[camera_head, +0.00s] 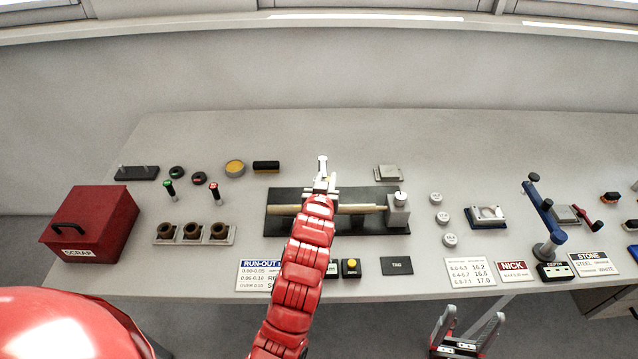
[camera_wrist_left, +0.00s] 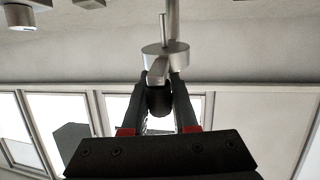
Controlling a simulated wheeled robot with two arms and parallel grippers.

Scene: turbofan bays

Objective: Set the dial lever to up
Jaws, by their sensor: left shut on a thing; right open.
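The dial (camera_wrist_left: 172,55) shows in the left wrist view as a round silver disc with a thin stem. A short silver lever (camera_wrist_left: 157,71) with a dark rounded end (camera_wrist_left: 159,100) comes off it, between the fingers. My left gripper (camera_wrist_left: 161,84) is shut on this lever. In the head view my left gripper (camera_head: 321,186) is over the middle of the black fixture plate (camera_head: 282,222), beside a light upright part (camera_head: 322,164). My arm hides part of the fixture, and the lever's direction is not clear there. My right gripper (camera_head: 471,318) is open and empty, in front of the bench edge.
A brass-coloured rod (camera_head: 358,209) runs along the fixture to a grey block (camera_head: 398,211). A red scrap box (camera_head: 92,224) stands at the left. A blue stand (camera_head: 543,210) rises at the right. Small round pieces (camera_head: 442,217) lie right of the fixture. The bench's back strip is clear.

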